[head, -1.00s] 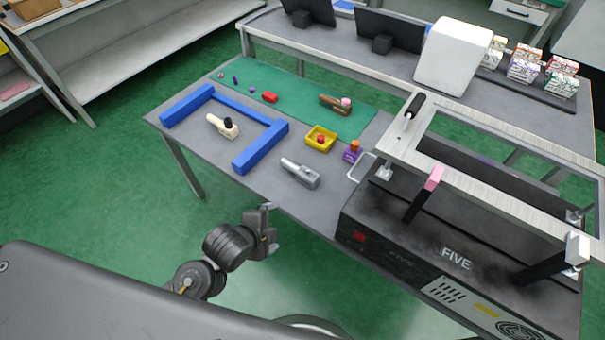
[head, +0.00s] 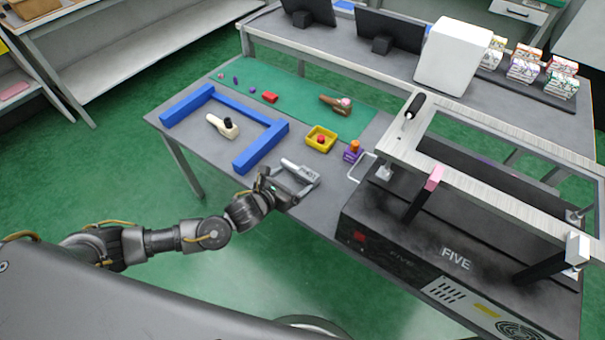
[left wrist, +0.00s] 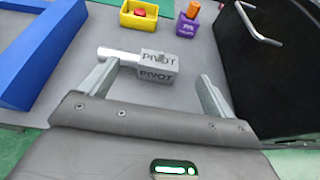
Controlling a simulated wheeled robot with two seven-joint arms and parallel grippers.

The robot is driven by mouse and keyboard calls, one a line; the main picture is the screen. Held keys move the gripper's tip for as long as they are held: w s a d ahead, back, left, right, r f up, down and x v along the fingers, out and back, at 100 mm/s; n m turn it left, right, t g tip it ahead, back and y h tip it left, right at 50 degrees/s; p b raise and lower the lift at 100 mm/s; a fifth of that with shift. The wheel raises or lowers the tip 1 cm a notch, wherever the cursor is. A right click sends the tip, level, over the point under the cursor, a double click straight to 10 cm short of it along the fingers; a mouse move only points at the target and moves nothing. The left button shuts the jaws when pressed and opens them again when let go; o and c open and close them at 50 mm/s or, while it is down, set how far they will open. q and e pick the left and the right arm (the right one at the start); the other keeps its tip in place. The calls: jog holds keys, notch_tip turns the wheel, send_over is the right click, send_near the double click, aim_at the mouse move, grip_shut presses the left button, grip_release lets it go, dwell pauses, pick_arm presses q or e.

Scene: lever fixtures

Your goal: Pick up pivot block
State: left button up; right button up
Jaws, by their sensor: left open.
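The pivot block (head: 307,173) is a grey block marked PIVOT with a light rod sticking out of its left side. It lies on the grey table near the front edge. In the left wrist view the pivot block (left wrist: 157,67) lies just beyond the fingertips, roughly between their lines. My left gripper (head: 286,184) is open and empty, close in front of the block; its two spread fingers also show in the left wrist view (left wrist: 155,83). My right gripper is not in view.
A blue frame (head: 262,148) stands left of the block, with a cream lever part (head: 222,126) inside. A yellow bin (head: 321,139) and a purple holder (head: 352,153) are behind the block. The black machine (head: 420,235) with a wire handle is close on the right.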

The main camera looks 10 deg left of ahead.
aim_at(307, 172)
pick_arm(q)
jog(key=shift+x, duration=4.4)
jog(key=shift+s+d+f, duration=0.1)
jog(key=c, duration=1.2)
